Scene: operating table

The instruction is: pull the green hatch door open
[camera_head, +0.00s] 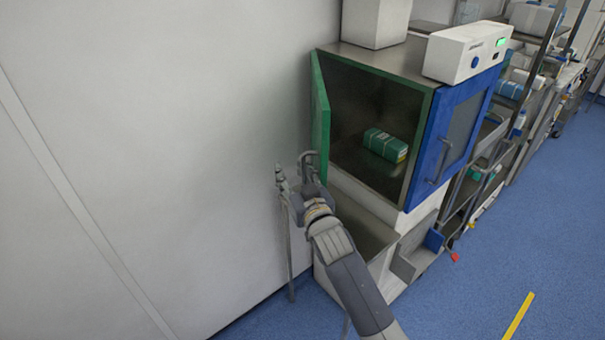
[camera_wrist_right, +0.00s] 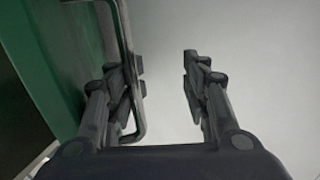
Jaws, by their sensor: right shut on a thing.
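The green hatch door (camera_head: 320,118) stands swung open at the left side of the steel cabinet, close to the white wall. It also fills the left of the right wrist view (camera_wrist_right: 60,60). Its metal handle (camera_wrist_right: 128,30) runs along the inner side of the left finger there. My left gripper is not in view.
The cabinet interior (camera_head: 365,105) is exposed and holds a green-and-white package (camera_head: 385,145). A blue door (camera_head: 448,135) closes the right side. A white device (camera_head: 465,52) sits on top. The wall (camera_head: 150,150) is close on the left; blue floor (camera_head: 510,230) is free at right.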

